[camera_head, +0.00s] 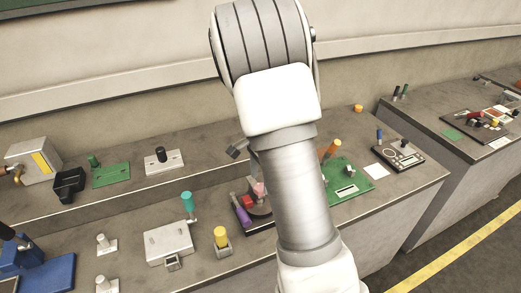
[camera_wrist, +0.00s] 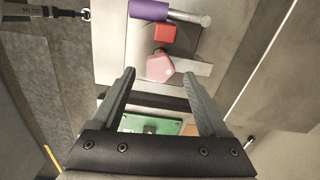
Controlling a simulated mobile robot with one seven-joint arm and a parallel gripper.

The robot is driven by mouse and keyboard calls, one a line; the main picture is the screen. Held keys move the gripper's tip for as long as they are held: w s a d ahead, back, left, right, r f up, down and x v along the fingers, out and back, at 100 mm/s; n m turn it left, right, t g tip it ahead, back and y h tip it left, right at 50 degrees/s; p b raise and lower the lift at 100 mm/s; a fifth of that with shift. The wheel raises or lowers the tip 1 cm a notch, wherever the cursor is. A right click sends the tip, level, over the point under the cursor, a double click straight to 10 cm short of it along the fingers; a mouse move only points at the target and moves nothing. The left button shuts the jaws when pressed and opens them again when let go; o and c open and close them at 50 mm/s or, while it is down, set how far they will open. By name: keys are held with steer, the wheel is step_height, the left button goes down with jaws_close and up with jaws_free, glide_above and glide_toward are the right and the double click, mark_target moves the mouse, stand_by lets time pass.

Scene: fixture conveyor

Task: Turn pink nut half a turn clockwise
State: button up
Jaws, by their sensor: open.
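The pink nut (camera_wrist: 160,67) shows in the wrist view just beyond my fingertips, roughly centred between them. It has flat sides and a small raised knob on its top edge. My gripper (camera_wrist: 156,74) is open, with one finger on each side of the picture and nothing between the pads. I cannot tell how far the tips are above the nut.
A red block (camera_wrist: 164,33) and a purple cylinder (camera_wrist: 150,10) lie close to the nut. A green board (camera_head: 346,181) with an orange-handled tool (camera_head: 331,149) stands right of my arm. A yellow-topped post (camera_head: 221,237) and a grey box (camera_head: 168,243) are to the left.

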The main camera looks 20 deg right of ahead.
step_height(320, 180, up, 15)
steer(key=shift+f+p, duration=0.2)
steer(key=shift+p, duration=0.1)
steer(key=s+a+r+n+t, duration=0.2)
steer(key=s+a+n, duration=0.1)
steer(key=s+n, duration=0.2)
steer(key=s+a+r+n+t, duration=0.1)
steer(key=s+a+r+n, duration=0.2)
steer(key=s+n, duration=0.3)
steer(key=s+a+r+n+t, duration=0.2)
steer(key=s+a+n, duration=0.2)
steer(key=s, duration=0.7)
steer(key=shift+r+n+t, duration=0.25)
steer(key=shift+n+t, duration=0.05)
steer(key=shift+n, duration=0.6)
